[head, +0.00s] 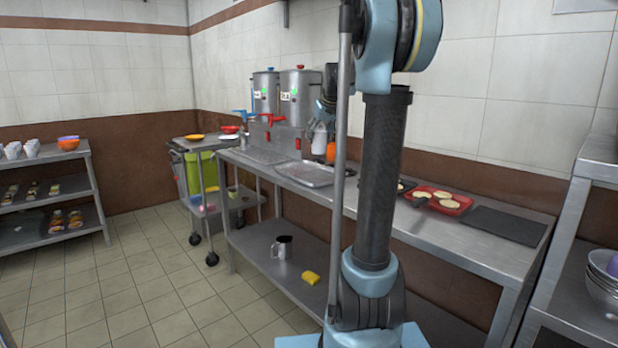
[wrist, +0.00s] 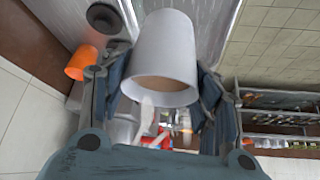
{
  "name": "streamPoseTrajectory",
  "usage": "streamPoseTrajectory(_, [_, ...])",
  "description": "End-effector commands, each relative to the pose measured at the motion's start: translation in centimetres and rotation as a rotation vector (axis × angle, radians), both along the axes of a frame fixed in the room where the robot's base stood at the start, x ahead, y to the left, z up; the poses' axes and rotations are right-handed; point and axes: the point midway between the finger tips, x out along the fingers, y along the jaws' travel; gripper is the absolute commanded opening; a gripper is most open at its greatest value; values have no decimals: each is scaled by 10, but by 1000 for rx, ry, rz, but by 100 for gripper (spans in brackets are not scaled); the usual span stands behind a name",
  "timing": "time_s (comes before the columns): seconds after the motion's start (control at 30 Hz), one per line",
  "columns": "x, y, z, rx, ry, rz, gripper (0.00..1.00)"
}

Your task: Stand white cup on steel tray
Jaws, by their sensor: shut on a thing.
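The white cup (head: 320,136) is held in my gripper (head: 325,108), above the counter and near the steel tray (head: 300,177). In the wrist view the white cup (wrist: 166,42) is between the two fingers of my gripper (wrist: 163,75), which are shut on it. Its round opening, brownish inside, shows toward the camera, with a pale handle below it. The steel tray lies flat on the counter, and its visible part looks empty. My arm column hides part of the counter right of the tray. I see no clear contact between cup and tray.
An orange cup (head: 331,153) stands close to the white cup; it also shows in the wrist view (wrist: 81,62). A red tray (head: 437,200) with pale round food lies farther right on the counter.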

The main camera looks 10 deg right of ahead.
Motion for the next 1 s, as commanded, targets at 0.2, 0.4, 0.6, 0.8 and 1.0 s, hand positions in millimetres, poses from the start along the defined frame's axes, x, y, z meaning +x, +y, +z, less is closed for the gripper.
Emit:
streamPoseTrajectory(0.2, [0, 0, -23, 0, 0, 0, 26])
streamPoseTrajectory(0.4, [0, 0, -51, 0, 0, 0, 26])
streamPoseTrajectory(0.6, [0, 0, -66, 0, 0, 0, 26])
streamPoseTrajectory(0.8, [0, 1, -92, 0, 0, 0, 26])
streamPoseTrajectory(1.0, [0, 1, -100, 0, 0, 1, 26])
